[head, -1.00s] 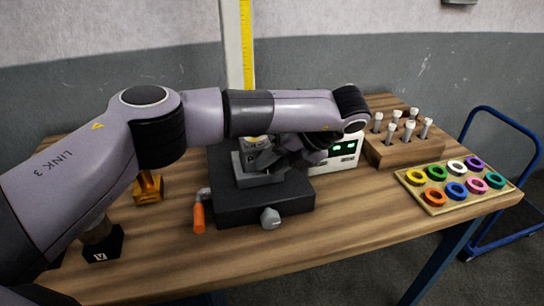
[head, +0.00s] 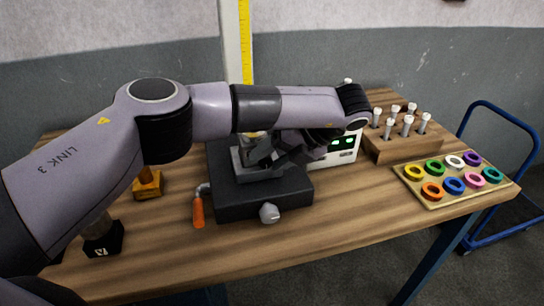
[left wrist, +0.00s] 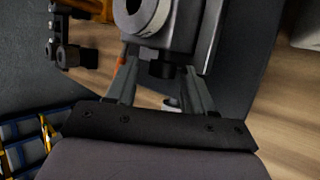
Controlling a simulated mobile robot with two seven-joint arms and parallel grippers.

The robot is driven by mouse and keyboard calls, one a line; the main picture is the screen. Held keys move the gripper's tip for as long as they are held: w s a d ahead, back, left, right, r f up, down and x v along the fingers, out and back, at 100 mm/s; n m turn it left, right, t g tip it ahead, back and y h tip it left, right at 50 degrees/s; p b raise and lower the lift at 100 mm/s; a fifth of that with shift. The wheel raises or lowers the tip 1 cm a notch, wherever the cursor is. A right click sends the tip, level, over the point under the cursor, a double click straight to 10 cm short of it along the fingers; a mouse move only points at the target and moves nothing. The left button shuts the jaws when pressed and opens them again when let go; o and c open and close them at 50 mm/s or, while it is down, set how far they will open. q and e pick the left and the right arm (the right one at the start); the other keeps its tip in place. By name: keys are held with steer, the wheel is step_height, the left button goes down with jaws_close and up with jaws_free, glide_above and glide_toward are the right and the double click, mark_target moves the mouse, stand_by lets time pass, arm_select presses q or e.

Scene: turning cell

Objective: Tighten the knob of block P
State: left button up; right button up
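Block P is a grey block with a pale ring on top, seen in the left wrist view (left wrist: 187,28). My left gripper (head: 268,158) is at the block. In the left wrist view its two fingers (left wrist: 160,76) stand apart, one on each side of the knob. I see gaps and cannot make out contact. My right gripper is not in view.
An orange-handled crank (head: 198,211) and a silver knob (head: 269,213) stick out of the fixture. Left are a yellow piece (head: 147,184) and a black block (head: 103,241). Right are a display box (head: 340,152), a post rack (head: 395,149) and a ring tray (head: 430,199). The front table is clear.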

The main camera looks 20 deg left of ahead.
arm_select(q)
steer(key=shift+f, duration=0.25)
stand_by(0.3)
